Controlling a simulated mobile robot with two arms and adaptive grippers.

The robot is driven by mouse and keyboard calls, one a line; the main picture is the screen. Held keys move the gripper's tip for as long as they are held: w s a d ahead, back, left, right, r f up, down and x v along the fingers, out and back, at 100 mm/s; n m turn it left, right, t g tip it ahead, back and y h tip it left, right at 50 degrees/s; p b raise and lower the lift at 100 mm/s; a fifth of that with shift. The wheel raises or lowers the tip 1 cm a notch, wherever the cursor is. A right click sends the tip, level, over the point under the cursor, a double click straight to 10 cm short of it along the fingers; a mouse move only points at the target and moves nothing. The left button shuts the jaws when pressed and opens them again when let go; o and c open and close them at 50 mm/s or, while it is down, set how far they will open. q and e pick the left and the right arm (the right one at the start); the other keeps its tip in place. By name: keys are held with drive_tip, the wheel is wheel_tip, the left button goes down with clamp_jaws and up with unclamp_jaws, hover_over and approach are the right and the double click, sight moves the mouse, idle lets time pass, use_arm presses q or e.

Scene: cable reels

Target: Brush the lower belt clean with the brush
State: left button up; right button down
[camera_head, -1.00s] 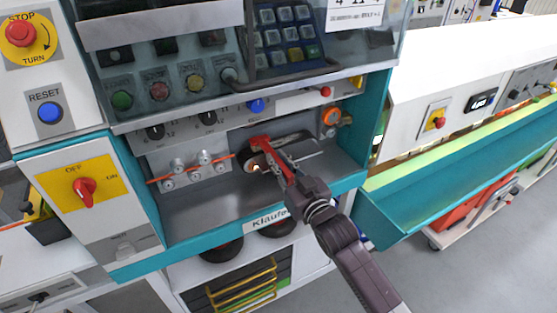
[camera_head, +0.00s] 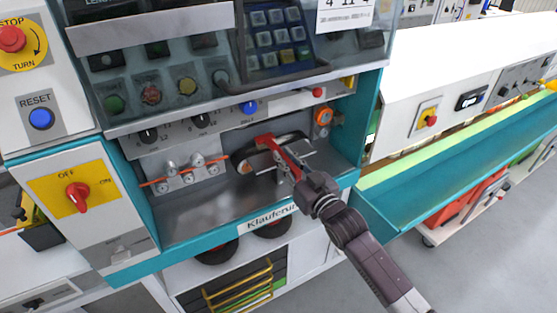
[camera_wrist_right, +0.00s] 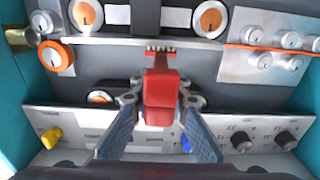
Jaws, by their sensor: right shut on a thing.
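A red brush (camera_head: 265,141) is in my right gripper (camera_head: 294,177), whose fingers are shut on it. In the right wrist view the brush (camera_wrist_right: 160,95) sits between the gripper's fingers, with its short bristles at the upper end. The bristles are close to the belt area between two orange-hubbed pulleys (camera_wrist_right: 210,18); I cannot tell whether they touch the belt. In the head view the dark belt loop (camera_head: 238,157) runs inside the machine's open bay, partly hidden by the brush and gripper. My left gripper is in neither view.
The bay has a teal front edge (camera_head: 200,240) and a metal floor (camera_head: 205,208). A plate with small rollers (camera_head: 190,175) stands left of the belt. A row of knobs and a blue button (camera_head: 249,107) is above. An orange knob (camera_head: 323,116) is at the right.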

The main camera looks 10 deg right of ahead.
drive_tip(key=shift+w+d, duration=1.55)
drive_tip(key=shift+d, duration=2.55)
drive_tip(key=shift+s+a+p, duration=0.15)
drive_tip(key=shift+s+a, duration=0.1)
drive_tip(key=shift+a, duration=0.45)
drive_tip(key=shift+s+a+p, duration=0.15)
drive_tip(key=shift+s+a, duration=0.15)
drive_tip(key=shift+a, duration=0.35)
drive_tip(key=shift+s+a+p, duration=0.15)
drive_tip(key=shift+s+a, duration=0.1)
drive_tip(key=shift+a, duration=0.45)
drive_tip(key=s+a+p, duration=0.2)
drive_tip(key=a, duration=0.5)
drive_tip(key=shift+s+a+p, duration=0.3)
drive_tip(key=shift+s+a, duration=0.1)
